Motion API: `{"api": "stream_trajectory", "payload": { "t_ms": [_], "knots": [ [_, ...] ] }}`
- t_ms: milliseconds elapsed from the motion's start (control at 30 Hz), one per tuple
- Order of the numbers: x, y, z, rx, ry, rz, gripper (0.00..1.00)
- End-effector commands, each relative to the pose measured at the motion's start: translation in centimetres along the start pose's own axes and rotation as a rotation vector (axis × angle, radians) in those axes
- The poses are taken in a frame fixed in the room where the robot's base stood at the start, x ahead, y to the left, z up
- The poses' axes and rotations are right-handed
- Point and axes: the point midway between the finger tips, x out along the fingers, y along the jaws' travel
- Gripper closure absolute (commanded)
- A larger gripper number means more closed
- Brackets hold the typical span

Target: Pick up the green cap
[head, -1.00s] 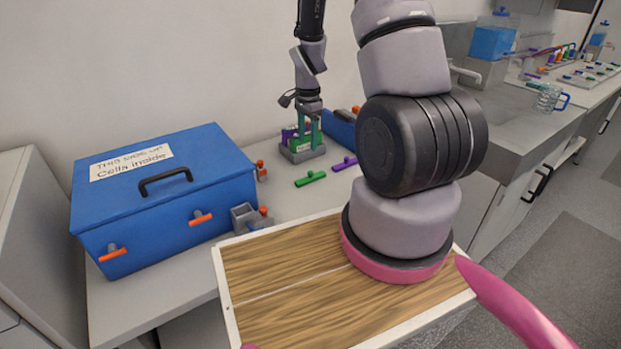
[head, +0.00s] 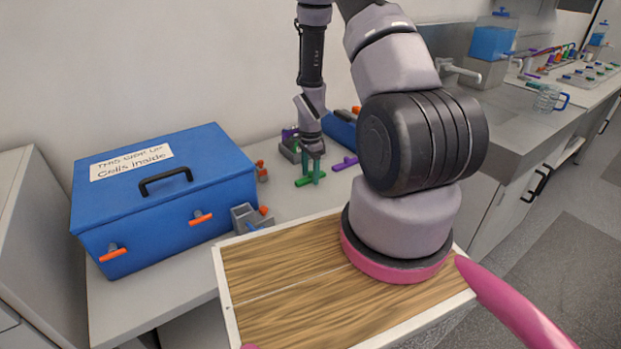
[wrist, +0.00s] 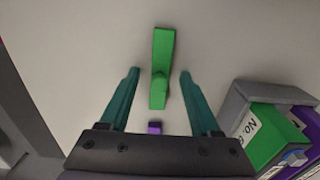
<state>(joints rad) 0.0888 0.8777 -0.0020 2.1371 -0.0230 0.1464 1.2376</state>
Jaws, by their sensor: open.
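The green cap (wrist: 162,66) is a long bar with a round knob, lying on the light bench top. In the wrist view it lies between and ahead of my gripper's (wrist: 158,75) two teal fingers, with a gap on each side. My gripper is open and empty. In the head view my gripper (head: 310,174) hangs right over the green cap (head: 303,183), and its fingers partly hide the cap. I cannot tell the exact height between them.
A purple cap (head: 345,163) lies just right of my gripper. A grey holder with green and purple cells (wrist: 275,130) stands close by. A blue case (head: 165,200) and a small grey block (head: 247,218) are to the left. A wooden-topped surface (head: 285,290) is in front.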

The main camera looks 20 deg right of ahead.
Motion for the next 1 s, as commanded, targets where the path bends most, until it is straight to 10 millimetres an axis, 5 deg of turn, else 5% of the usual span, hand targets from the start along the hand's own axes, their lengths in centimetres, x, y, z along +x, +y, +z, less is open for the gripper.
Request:
{"api": "stream_trajectory", "payload": {
  "t_ms": [233, 400, 767, 1000],
  "knots": [
    [0.2, 0.0, 0.0, 0.0, 0.0, 0.0, 0.36],
    [0.1, 0.0, 0.0, 0.0, 0.0, 0.0, 1.0],
    [-0.1, 0.0, 0.0, 0.0, 0.001, -0.001, 1.0],
    [-2.9, -0.1, 0.0, 0.0, 0.001, -0.004, 1.0]
  ]
}}
